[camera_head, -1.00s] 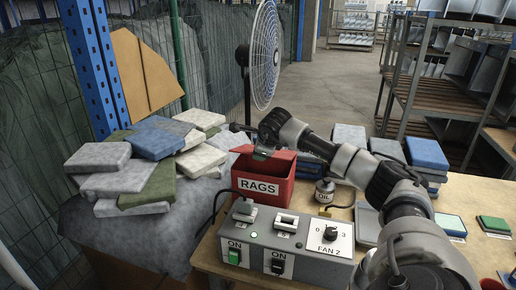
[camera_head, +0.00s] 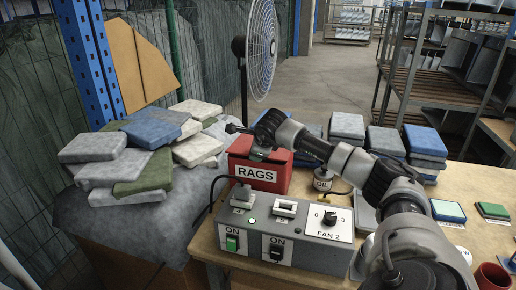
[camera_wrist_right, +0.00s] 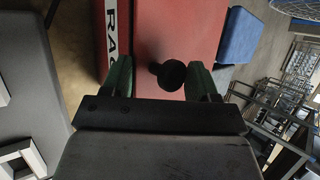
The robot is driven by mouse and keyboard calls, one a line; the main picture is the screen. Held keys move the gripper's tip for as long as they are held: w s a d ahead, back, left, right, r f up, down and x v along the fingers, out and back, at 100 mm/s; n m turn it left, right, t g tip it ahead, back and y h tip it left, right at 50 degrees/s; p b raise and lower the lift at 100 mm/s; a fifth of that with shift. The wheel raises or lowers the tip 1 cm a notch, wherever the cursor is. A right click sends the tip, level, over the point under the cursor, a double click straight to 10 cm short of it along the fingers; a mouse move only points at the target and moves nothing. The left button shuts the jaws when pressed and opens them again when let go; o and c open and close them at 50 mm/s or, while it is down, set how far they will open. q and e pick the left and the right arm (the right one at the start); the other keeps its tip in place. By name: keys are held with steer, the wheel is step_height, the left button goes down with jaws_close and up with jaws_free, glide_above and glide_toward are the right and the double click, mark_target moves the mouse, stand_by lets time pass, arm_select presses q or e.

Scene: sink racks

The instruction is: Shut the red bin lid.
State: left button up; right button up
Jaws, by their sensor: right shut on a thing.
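The red bin (camera_head: 258,178), labelled RAGS, stands on the bench behind the switch box. Its red lid (camera_head: 243,145) lies flat over the top, partly hidden by my right arm. In the right wrist view the red lid (camera_wrist_right: 175,35) fills the upper middle, with a black knob (camera_wrist_right: 168,74) on it. My right gripper (camera_wrist_right: 160,78) has its green-padded fingers on either side of the knob and is shut on it. In the head view my right gripper (camera_head: 235,129) is small and dark above the bin. My left gripper is not in view.
A grey switch box (camera_head: 288,232) with ON switches and a fan dial sits in front of the bin. An oil can (camera_head: 322,180) stands just right of it. Folded rags (camera_head: 145,155) are piled at left. A fan (camera_head: 261,45) stands behind. Stacked cloths (camera_head: 385,142) lie at right.

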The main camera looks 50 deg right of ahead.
steer(key=o, duration=0.9)
steer(key=shift+f, duration=0.1)
steer(key=shift+c, duration=0.2)
steer(key=shift+s+a+r, duration=0.1)
steer(key=shift+s+r, duration=0.15)
steer(key=shift+r, duration=0.2)
steer(key=v, duration=0.9)
steer(key=shift+s+r+b, duration=0.25)
steer(key=shift+r+b, duration=0.05)
steer(key=shift+b, duration=0.05)
steer(key=shift+a, duration=0.2)
